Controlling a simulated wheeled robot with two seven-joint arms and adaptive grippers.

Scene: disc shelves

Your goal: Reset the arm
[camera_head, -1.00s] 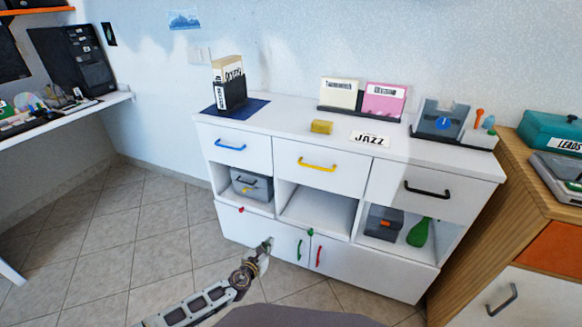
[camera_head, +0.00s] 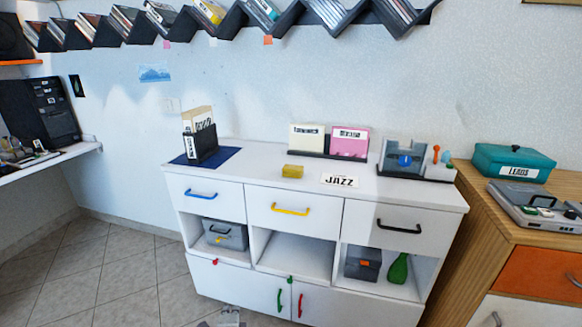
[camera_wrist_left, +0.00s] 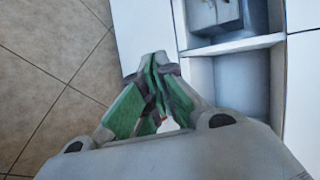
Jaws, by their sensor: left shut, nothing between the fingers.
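My left gripper (camera_head: 228,317) shows only at the bottom edge of the head view, low in front of the white cabinet (camera_head: 222,275). In the left wrist view its green-padded fingers (camera_wrist_left: 156,70) are closed together with nothing between them. The gripper is in front of the cabinet's lower part, near the open compartments; I cannot tell the exact gap to the cabinet. The rest of the left arm is outside the head view. My right gripper is in neither view.
The cabinet has drawers with blue (camera_head: 201,195), yellow (camera_head: 290,211) and black (camera_head: 399,229) handles. A grey box (camera_head: 225,234) and a green bottle (camera_head: 398,269) sit in its compartments. A zigzag disc shelf (camera_head: 230,22) hangs above. Tiled floor (camera_head: 115,275) is clear at left.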

